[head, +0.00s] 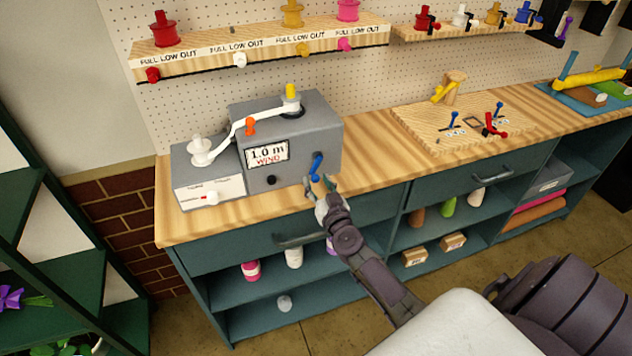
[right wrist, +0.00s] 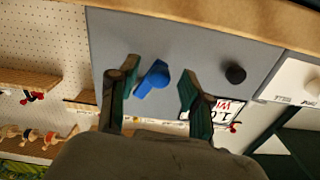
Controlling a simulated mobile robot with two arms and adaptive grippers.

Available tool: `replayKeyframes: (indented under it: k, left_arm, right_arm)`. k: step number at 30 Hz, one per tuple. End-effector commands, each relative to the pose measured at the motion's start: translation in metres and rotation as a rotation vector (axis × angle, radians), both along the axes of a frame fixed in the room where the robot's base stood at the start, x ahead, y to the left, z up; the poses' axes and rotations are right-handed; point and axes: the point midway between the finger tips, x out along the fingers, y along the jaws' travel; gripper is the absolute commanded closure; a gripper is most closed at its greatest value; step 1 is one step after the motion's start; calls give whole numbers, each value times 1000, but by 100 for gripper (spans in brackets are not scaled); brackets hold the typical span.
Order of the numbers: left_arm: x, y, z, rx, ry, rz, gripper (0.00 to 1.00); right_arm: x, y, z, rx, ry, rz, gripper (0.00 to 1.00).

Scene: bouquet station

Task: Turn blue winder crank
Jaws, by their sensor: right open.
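The grey winder box (head: 320,128) stands on the wooden counter and carries a "1.0 m WIND" label. Its blue crank (head: 316,166) sticks out of the front face near the right edge. The crank also shows in the right wrist view (right wrist: 155,77), between the two fingers and nearer the left one. My right gripper (head: 319,185) is open just in front of and below the crank. It also shows open in the right wrist view (right wrist: 156,92), with a gap between the right finger and the crank. My left gripper is not in view.
A black knob (head: 271,180) sits on the same face, left of the crank. A white lever (head: 228,140) spans the box top. A drawer handle (head: 300,239) juts out below the counter edge. A wooden board (head: 450,118) with small cranks lies to the right.

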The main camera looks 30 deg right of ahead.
Motion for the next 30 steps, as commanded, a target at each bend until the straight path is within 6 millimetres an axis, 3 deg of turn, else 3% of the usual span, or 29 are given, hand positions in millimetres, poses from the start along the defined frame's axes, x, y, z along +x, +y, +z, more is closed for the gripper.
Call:
replayKeyframes:
  k: [4,13,22,30]
  left_arm:
    - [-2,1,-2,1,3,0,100]
    - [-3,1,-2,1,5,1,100]
    - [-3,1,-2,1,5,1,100]
    - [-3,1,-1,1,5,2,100]
  right_arm:
    - [11,-2,0,-1,0,1,51]
    - [12,-3,0,-1,1,0,51]
    - [12,-3,0,-1,1,0,100]
    - [12,-2,0,11,-2,0,100]
